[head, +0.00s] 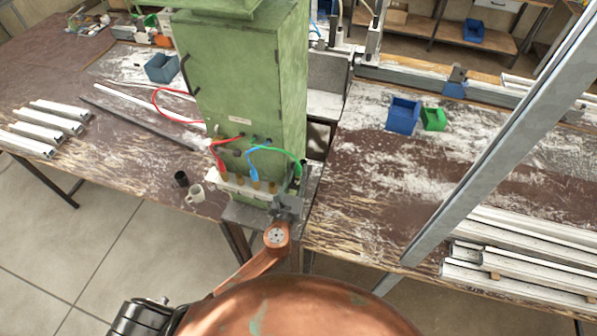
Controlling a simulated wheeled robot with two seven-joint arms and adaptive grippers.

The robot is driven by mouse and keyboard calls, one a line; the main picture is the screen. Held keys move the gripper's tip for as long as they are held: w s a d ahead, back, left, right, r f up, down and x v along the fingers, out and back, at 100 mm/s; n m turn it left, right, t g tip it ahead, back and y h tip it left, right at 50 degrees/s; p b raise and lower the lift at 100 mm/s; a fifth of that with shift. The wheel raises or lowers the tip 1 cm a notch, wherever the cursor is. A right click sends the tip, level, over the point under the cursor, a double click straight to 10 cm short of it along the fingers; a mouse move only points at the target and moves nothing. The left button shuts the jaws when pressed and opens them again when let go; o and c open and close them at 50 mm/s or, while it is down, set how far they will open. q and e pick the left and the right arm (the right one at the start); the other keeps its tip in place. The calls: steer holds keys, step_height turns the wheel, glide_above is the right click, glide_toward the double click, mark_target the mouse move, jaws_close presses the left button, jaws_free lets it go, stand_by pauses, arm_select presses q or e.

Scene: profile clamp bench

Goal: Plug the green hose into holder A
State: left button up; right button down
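The green hose (284,150) arcs from the front of the green cabinet to the right and bends down at the cabinet's front right corner. Its lower end is close to my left gripper (290,190), which is small and dark here. I cannot tell whether the fingers touch or hold the hose. A pale holder strip (232,186) with several brass-coloured fittings runs along the cabinet's foot, left of the gripper. Its letters are too small to read, so I cannot pick out holder A. My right gripper is not in view.
The green cabinet (245,75) stands behind the strip. A blue hose (253,165) and a red hose (217,155) hang down to the strip. A grey upright profile (500,150) crosses the right side.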

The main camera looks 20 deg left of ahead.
arm_select(q)
steer(key=o, duration=0.4)
steer(key=shift+c, duration=0.2)
steer(key=shift+a, duration=0.1)
steer(key=shift+s, duration=0.15)
steer(key=shift+s, duration=1.1)
steer(key=s, duration=0.6)
steer(key=shift+s+d+p, duration=0.2)
steer(key=shift+s+p, duration=0.05)
steer(key=shift+p, duration=0.2)
steer(key=shift+d+f, duration=0.1)
